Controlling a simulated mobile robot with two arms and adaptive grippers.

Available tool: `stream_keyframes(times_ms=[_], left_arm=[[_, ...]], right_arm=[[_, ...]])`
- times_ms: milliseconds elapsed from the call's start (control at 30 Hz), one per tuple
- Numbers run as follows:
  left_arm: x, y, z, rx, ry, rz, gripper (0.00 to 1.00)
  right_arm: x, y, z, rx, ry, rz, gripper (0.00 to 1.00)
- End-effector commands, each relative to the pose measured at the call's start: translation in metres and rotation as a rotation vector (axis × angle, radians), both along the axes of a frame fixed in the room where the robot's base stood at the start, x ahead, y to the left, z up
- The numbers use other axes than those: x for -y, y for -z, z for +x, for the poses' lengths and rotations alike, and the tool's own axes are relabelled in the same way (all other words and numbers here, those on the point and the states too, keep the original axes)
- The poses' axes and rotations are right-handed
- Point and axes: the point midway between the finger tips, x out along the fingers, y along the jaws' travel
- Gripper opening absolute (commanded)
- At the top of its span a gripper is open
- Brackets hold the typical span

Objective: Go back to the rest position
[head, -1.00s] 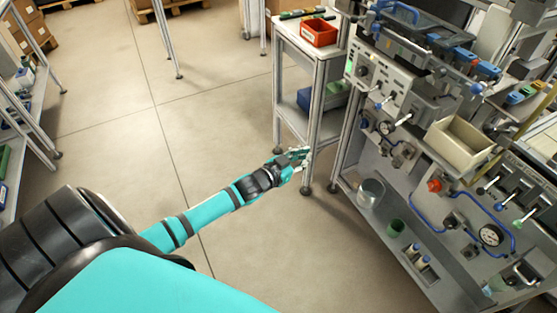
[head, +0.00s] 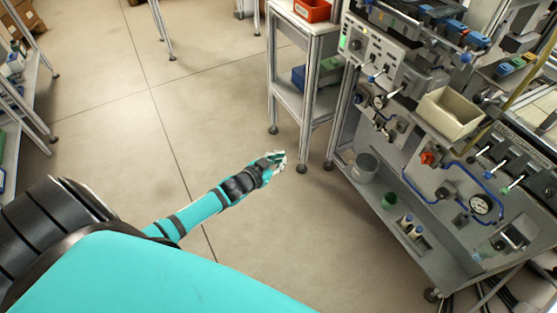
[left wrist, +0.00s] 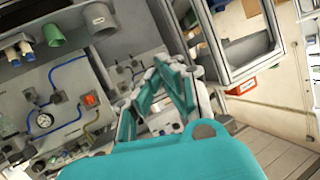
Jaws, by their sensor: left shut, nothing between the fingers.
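My left gripper (head: 275,160) is at the end of the teal arm in the head view, shut and empty. It is held out over the bare floor, just left of the foot of the small cart's front leg in the picture. In the left wrist view my left gripper (left wrist: 163,80) shows its teal and white fingers in front of the workstation, with nothing held between them. My right gripper is not in view.
A workstation (head: 400,150) with gauges and blue hoses stands at right, with a cream bin (head: 452,112) on it. A small cart (head: 303,95) carries a red bin (head: 312,8). A rack (head: 25,95) stands at far left. The floor (head: 200,90) between is clear.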

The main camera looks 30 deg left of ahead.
Motion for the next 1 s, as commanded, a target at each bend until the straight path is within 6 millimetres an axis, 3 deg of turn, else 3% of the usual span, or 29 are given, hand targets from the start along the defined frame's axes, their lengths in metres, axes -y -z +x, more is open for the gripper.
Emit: stream_keyframes(times_ms=[367, 467, 533, 667, 767, 900, 1000], left_arm=[[0.0, 0.003, -0.002, -0.007, -0.002, 0.001, 0.0], [-0.002, 0.026, -0.013, -0.052, -0.016, 0.006, 0.0], [-0.004, 0.057, -0.03, -0.115, -0.034, 0.014, 0.0], [-0.005, 0.134, -0.083, -0.283, -0.071, 0.035, 0.0], [-0.001, 0.19, -0.136, -0.424, -0.09, 0.052, 0.0], [0.013, 0.257, -0.221, -0.62, -0.098, 0.072, 0.0], [0.028, 0.294, -0.287, -0.757, -0.092, 0.082, 0.0]], right_arm=[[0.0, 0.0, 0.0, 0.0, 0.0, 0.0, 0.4], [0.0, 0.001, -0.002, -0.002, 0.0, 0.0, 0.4], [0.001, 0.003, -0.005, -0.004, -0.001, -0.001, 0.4], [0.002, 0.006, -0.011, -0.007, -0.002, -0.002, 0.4], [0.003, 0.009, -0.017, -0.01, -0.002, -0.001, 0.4], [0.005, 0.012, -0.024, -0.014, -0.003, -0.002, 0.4], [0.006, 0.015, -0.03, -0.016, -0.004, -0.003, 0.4]])
